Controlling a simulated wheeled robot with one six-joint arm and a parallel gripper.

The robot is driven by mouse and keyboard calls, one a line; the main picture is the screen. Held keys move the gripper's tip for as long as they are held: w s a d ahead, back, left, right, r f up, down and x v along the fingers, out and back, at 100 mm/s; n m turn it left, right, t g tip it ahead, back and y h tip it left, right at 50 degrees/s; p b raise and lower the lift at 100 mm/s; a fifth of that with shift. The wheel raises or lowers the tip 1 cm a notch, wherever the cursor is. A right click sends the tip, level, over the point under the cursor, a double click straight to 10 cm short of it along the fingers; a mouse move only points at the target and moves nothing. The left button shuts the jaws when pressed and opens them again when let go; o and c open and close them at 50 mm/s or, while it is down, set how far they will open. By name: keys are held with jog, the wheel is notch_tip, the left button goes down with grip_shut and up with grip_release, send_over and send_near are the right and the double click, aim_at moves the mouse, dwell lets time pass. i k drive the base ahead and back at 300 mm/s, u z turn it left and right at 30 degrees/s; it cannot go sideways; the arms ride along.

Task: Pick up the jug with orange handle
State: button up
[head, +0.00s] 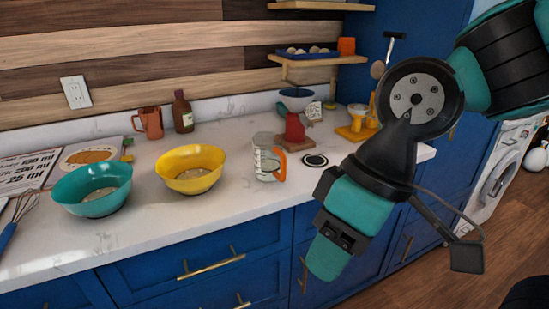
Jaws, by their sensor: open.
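The jug with the orange handle (265,160) stands upright on the white counter, right of the yellow bowl. It has a clear body with markings, and its orange handle (278,164) faces right. My gripper (338,238) is at the lower right of the jug in the picture, in front of the counter's edge. It is apart from the jug and holds nothing that I can see. The fingertips are partly hidden by the gripper's own body.
A yellow bowl (190,180) and a teal bowl (92,204) stand left of the jug. Behind are an orange-brown mug (149,121), a brown bottle (182,112) and a red vessel (295,128) on a board. A dark round disc (314,160) lies right of the jug.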

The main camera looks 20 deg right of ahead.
aim_at(269, 159)
jog(key=z, duration=0.15)
jog(key=k, duration=0.4)
jog(key=u, duration=0.9)
jog(key=i, duration=0.95)
jog(key=z, duration=0.05)
